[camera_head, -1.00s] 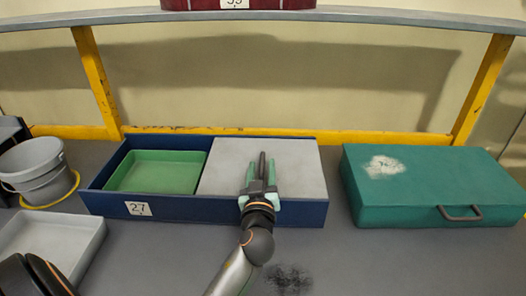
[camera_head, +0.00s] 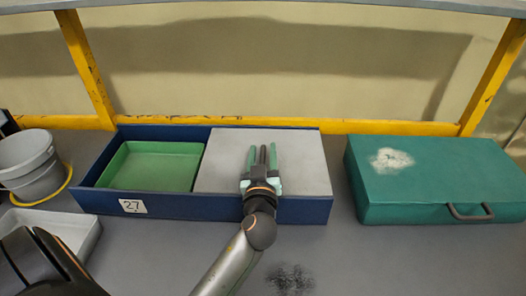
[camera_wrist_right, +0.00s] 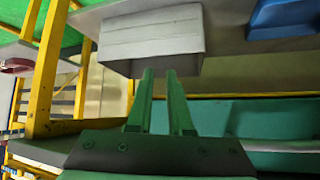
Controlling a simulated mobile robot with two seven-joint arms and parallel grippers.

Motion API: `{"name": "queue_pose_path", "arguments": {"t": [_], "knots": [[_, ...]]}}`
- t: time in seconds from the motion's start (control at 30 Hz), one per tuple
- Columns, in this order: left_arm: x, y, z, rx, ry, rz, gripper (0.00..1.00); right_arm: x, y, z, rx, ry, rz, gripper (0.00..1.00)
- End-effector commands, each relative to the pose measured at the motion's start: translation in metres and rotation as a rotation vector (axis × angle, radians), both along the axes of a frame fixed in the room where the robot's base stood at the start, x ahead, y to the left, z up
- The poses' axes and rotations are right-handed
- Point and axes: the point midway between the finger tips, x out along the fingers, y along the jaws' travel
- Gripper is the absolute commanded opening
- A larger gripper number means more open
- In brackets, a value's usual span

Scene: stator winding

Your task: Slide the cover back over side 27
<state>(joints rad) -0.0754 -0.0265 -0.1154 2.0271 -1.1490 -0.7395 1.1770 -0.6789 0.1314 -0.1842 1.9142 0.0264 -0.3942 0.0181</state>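A long blue box (camera_head: 180,206) lies on the bench, with a "27" label (camera_head: 132,206) on the left of its front. Its left side is uncovered and shows a green tray (camera_head: 152,167). The flat grey cover (camera_head: 222,165) lies over the right side. A dark upright bar, apparently the cover's handle, stands on the cover. My left gripper (camera_head: 262,150) is over the cover, with one finger on each side of the bar and slim gaps seeming to show. My right gripper (camera_wrist_right: 160,75) is empty in the right wrist view, its fingers a little apart.
A teal case (camera_head: 440,180) with a handle lies right of the box. A grey bucket (camera_head: 27,165) and a pale tray (camera_head: 70,228) are at the left. A yellow frame (camera_head: 290,124) runs behind. The bench in front right is clear.

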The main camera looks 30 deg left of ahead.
Motion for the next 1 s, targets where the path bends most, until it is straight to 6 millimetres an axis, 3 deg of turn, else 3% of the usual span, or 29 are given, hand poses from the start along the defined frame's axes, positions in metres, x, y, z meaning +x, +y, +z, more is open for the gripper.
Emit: {"name": "queue_pose_path", "arguments": {"t": [0.07, 0.4, 1.0], "knots": [[-0.0001, 0.0001, 0.0000, 0.000, 0.000, 0.000, 0.38, 0.0000, -0.0001, -0.0001, 0.000, 0.000, 0.000, 0.18], [0.0002, -0.0001, 0.0000, 0.000, 0.000, 0.000, 0.00, 0.0000, -0.0001, -0.0001, 0.000, 0.000, 0.000, 0.18], [0.0005, -0.0006, 0.0005, -0.002, -0.001, -0.002, 0.00, 0.0000, -0.0001, -0.0001, 0.000, 0.000, 0.000, 0.18]]}}
